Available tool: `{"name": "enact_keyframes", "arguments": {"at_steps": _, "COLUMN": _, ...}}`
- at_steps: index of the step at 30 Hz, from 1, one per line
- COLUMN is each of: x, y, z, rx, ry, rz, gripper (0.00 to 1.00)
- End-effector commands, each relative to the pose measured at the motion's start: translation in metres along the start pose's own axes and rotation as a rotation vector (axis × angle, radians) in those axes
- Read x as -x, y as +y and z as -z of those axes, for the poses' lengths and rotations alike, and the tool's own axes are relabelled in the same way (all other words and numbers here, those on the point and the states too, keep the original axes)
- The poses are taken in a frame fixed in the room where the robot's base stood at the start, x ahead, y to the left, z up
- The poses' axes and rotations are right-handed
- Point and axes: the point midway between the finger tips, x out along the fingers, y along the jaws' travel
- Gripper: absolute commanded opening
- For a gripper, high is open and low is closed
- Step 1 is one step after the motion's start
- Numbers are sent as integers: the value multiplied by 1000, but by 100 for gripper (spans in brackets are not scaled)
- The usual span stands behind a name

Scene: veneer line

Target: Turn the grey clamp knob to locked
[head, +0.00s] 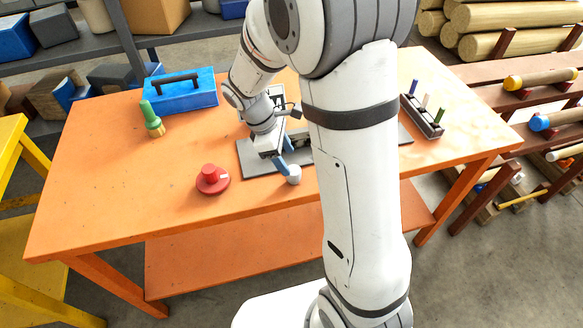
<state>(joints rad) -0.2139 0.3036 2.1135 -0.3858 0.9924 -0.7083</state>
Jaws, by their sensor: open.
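The grey clamp knob (294,176) is a small light grey cylinder at the front edge of the dark grey plate (259,163) on the orange table. My gripper (284,164), with blue fingers, points down just above and to the left of the knob. It is open and empty; one finger shows clearly, close to the knob. I cannot tell whether it touches. My own arm hides much of the plate's middle. Any lock marking on the knob is too small to tell.
A red knob on a round red base (212,179) stands left of the plate. A green-handled tool (151,118) and a blue box with a black handle (181,91) are farther back. A dark rack with upright markers (422,117) stands right. The table's left front is clear.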

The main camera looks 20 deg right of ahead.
Motion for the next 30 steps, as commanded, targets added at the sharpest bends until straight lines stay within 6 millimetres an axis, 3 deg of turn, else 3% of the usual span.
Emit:
{"name": "enact_keyframes", "arguments": {"at_steps": 9, "x": -48, "y": -1, "z": 0, "rx": -1, "ry": -1, "rz": 3, "gripper": 57}}
{"name": "enact_keyframes", "arguments": {"at_steps": 21, "x": -58, "y": -1, "z": 0, "rx": -2, "ry": 1, "rz": 1, "gripper": 57}}
{"name": "enact_keyframes", "arguments": {"at_steps": 30, "x": -58, "y": -1, "z": 0, "rx": -2, "ry": 1, "rz": 0, "gripper": 34}}
